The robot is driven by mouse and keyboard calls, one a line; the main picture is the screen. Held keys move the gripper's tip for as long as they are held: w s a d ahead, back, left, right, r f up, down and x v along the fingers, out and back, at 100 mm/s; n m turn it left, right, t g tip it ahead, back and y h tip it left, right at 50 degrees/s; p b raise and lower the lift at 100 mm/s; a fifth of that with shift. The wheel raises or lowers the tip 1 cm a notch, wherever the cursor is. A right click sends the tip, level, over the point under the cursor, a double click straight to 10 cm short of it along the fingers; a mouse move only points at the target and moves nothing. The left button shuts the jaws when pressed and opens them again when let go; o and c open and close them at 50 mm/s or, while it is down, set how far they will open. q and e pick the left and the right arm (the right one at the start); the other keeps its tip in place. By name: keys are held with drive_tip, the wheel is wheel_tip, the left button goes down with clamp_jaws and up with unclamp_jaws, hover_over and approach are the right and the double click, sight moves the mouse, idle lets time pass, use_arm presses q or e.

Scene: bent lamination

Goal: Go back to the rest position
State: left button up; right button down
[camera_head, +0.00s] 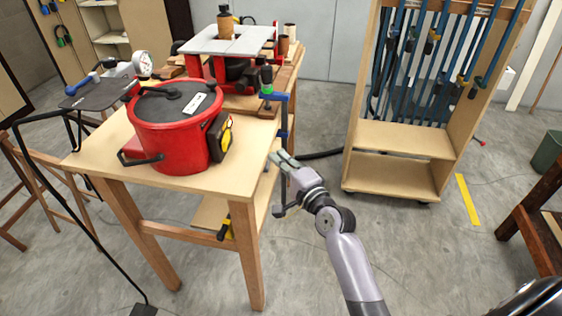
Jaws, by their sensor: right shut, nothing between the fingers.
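My right gripper (281,160) is at the right edge of the wooden table, its fingertips close to the table's corner by the clamp. It is shut and holds nothing. My right arm reaches up from the bottom right of the picture. Whether the fingertips touch the table edge I cannot tell. My left gripper is not in the picture.
A red pot (172,142) with a dark lid stands on the wooden table (226,175). A blue clamp (282,110) is near its right edge. A wooden rack (397,140) with blue clamps stands right. Open concrete floor (410,250) lies between.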

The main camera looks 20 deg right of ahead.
drive_tip(key=shift+s, duration=0.1)
idle(0.4)
drive_tip(key=s+a+f+n+g, duration=0.1)
drive_tip(key=s+f+n+g, duration=0.25)
drive_tip(key=f, duration=0.85)
drive_tip(key=s+a+f+n+g, duration=0.15)
drive_tip(key=s+f, duration=0.35)
drive_tip(key=f, duration=0.7)
drive_tip(key=s+f+n+g, duration=0.3)
drive_tip(key=s+f, duration=0.1)
drive_tip(key=f, duration=0.8)
drive_tip(key=s+f+n+g+h, duration=0.2)
drive_tip(key=s+f+n+g, duration=0.35)
drive_tip(key=s+f, duration=1.3)
drive_tip(key=s+d+f+n+g, duration=0.1)
drive_tip(key=s+f+n, duration=0.1)
drive_tip(key=s, duration=0.8)
drive_tip(key=s+d+f+n+g, duration=0.2)
drive_tip(key=s+n, duration=0.1)
drive_tip(key=s, duration=0.7)
drive_tip(key=shift+s+h, duration=0.3)
drive_tip(key=shift+s, duration=0.05)
drive_tip(key=shift+n, duration=0.25)
